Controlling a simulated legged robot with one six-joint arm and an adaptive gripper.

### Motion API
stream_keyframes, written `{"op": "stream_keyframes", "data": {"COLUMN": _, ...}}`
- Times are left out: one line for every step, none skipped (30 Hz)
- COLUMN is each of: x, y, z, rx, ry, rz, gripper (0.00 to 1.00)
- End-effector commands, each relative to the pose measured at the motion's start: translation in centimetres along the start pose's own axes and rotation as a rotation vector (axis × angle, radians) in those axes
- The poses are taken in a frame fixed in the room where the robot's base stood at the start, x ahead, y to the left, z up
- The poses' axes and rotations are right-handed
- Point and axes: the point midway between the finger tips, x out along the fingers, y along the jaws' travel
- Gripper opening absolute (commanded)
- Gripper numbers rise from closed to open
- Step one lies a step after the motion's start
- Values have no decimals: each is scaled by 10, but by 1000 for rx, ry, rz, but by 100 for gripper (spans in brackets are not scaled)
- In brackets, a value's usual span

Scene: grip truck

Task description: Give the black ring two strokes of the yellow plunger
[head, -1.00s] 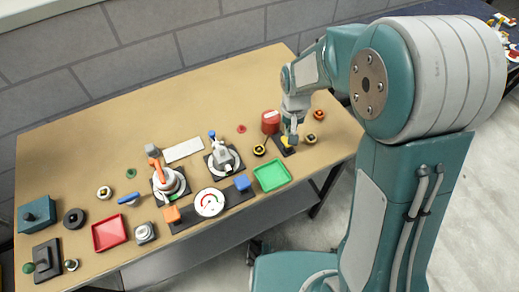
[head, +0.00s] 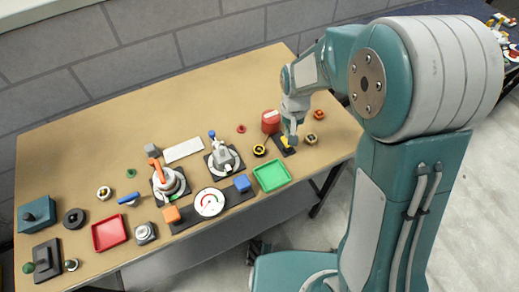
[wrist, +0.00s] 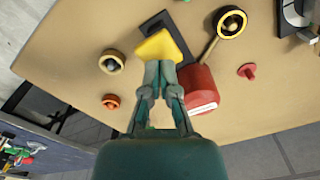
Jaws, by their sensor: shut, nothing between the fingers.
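The yellow plunger (wrist: 160,45) is a small block on a black base plate (wrist: 178,36); it also shows in the head view (head: 287,143). My gripper (wrist: 159,66) is shut and empty. Its fingertips overlap the near edge of the yellow plunger in the wrist view; I cannot tell whether they touch it. In the head view my gripper (head: 291,141) points down over the plunger. The ring also shows in the head view (head: 259,150).
A yellow-and-black knob (wrist: 112,62) and an orange knob (wrist: 110,101) stand beside the plunger. A red button (wrist: 247,71) lies beyond the can. A green tray (head: 272,176) and several devices occupy the table further left. The table's back strip is clear.

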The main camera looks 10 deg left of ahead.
Motion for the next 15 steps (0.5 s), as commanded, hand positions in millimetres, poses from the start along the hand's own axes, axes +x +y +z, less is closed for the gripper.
{"op": "stream_keyframes", "data": {"x": 2, "y": 0, "z": 0, "rx": 0, "ry": -1, "rz": 0, "gripper": 0}}
{"op": "stream_keyframes", "data": {"x": 3, "y": 0, "z": 0, "rx": 0, "ry": 0, "rz": 0, "gripper": 0}}
{"op": "stream_keyframes", "data": {"x": 4, "y": 0, "z": 0, "rx": 0, "ry": 0, "rz": 0, "gripper": 0}}
{"op": "stream_keyframes", "data": {"x": 5, "y": 0, "z": 0, "rx": 0, "ry": 0, "rz": 0, "gripper": 0}}
{"op": "stream_keyframes", "data": {"x": 6, "y": 0, "z": 0, "rx": 0, "ry": 0, "rz": 0, "gripper": 0}}
{"op": "stream_keyframes", "data": {"x": 8, "y": 0, "z": 0, "rx": 0, "ry": 0, "rz": 0, "gripper": 0}}
{"op": "stream_keyframes", "data": {"x": 9, "y": 0, "z": 0, "rx": 0, "ry": -1, "rz": 0, "gripper": 0}}
{"op": "stream_keyframes", "data": {"x": 10, "y": 0, "z": 0, "rx": 0, "ry": -1, "rz": 0, "gripper": 0}}
{"op": "stream_keyframes", "data": {"x": 11, "y": 0, "z": 0, "rx": 0, "ry": -1, "rz": 0, "gripper": 0}}
{"op": "stream_keyframes", "data": {"x": 12, "y": 0, "z": 0, "rx": 0, "ry": -1, "rz": 0, "gripper": 0}}
{"op": "stream_keyframes", "data": {"x": 13, "y": 0, "z": 0, "rx": 0, "ry": -1, "rz": 0, "gripper": 0}}
{"op": "stream_keyframes", "data": {"x": 15, "y": 0, "z": 0, "rx": 0, "ry": -1, "rz": 0, "gripper": 0}}
{"op": "stream_keyframes", "data": {"x": 16, "y": 0, "z": 0, "rx": 0, "ry": -1, "rz": 0, "gripper": 0}}
{"op": "stream_keyframes", "data": {"x": 17, "y": 0, "z": 0, "rx": 0, "ry": 0, "rz": 0, "gripper": 0}}
{"op": "stream_keyframes", "data": {"x": 18, "y": 0, "z": 0, "rx": 0, "ry": 0, "rz": 0, "gripper": 0}}
